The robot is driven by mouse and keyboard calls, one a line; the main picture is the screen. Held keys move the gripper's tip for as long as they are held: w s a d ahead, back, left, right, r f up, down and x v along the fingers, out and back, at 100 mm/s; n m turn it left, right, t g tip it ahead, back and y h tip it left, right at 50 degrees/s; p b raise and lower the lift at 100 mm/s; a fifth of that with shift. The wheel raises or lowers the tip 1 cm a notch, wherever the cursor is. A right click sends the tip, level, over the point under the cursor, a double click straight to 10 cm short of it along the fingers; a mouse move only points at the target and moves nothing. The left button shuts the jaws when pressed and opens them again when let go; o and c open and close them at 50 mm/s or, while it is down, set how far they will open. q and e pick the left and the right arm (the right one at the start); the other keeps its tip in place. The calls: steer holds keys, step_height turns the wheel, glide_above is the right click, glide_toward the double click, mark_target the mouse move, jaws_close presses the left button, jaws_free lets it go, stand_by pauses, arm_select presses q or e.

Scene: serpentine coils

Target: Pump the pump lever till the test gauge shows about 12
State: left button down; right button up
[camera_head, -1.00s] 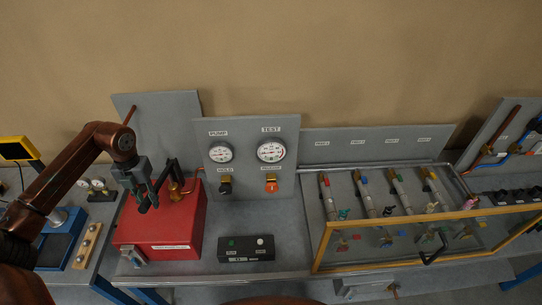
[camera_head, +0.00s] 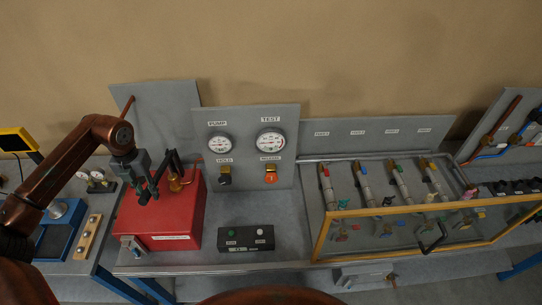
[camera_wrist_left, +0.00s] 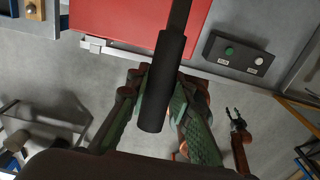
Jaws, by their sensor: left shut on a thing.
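The pump lever is a dark bar with a black cylindrical grip (camera_wrist_left: 162,85), upright in the left wrist view. Its dark linkage (camera_head: 174,163) rises at the back of the red pump box (camera_head: 182,222) in the head view. My left gripper (camera_head: 146,194) is shut on the lever's grip, above the box's left part; its green fingers lie either side of the grip in the wrist view. The test gauge (camera_head: 271,141) is a white dial with red marks; its needle is too small to read. My right gripper (camera_wrist_left: 234,113) shows small and open in the wrist view, apart from everything.
The pump gauge (camera_head: 219,144) is left of the test gauge, with a black hold knob (camera_head: 224,178) and orange release knob (camera_head: 270,177) below. A black button box (camera_head: 246,238) stands right of the pump. A yellow-framed case (camera_head: 400,247) stands farther right.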

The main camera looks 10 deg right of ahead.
arm_select(q)
step_height(320, 180, down, 9)
steer(key=s+t+b, duration=0.1)
steer(key=t+b, duration=0.3)
steer(key=b, duration=1)
steer(key=shift+s+f, duration=0.15)
steer(key=shift+s, duration=0.15)
steer(key=shift+s+f, duration=0.1)
steer(key=shift+f, duration=0.1)
steer(key=c, duration=2)
jaws_free()
steer(key=o, duration=0.4)
steer(key=shift+r, duration=0.1)
steer(key=shift+w+r, duration=0.1)
steer(key=shift+w, duration=0.1)
